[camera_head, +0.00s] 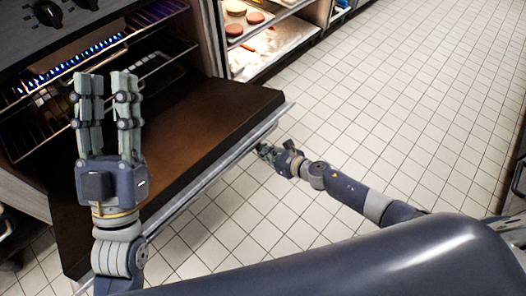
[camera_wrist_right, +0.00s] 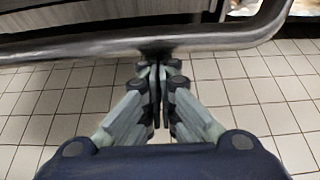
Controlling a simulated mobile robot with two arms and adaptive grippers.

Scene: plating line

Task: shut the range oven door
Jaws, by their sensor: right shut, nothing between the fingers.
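The range oven door (camera_head: 200,125) is open, folded down and roughly level, its dark brown inner face up. Its metal handle bar (camera_head: 206,178) runs along the outer edge; the bar (camera_wrist_right: 90,46) also crosses the top of the right wrist view. My right gripper (camera_head: 265,150) is near the right end of that edge, with nothing in it. In the right wrist view its closed fingertips (camera_wrist_right: 158,66) are close to the bar; I cannot tell whether they touch it. My left gripper (camera_head: 108,80) stands upright, open and empty, in front of the oven opening and door in the picture.
The oven cavity holds wire racks (camera_head: 120,70) and a row of blue flames (camera_head: 70,72). A lit shelf unit (camera_head: 275,50) with plates of food stands right of the oven. The white tiled floor (camera_head: 400,90) is clear to the right.

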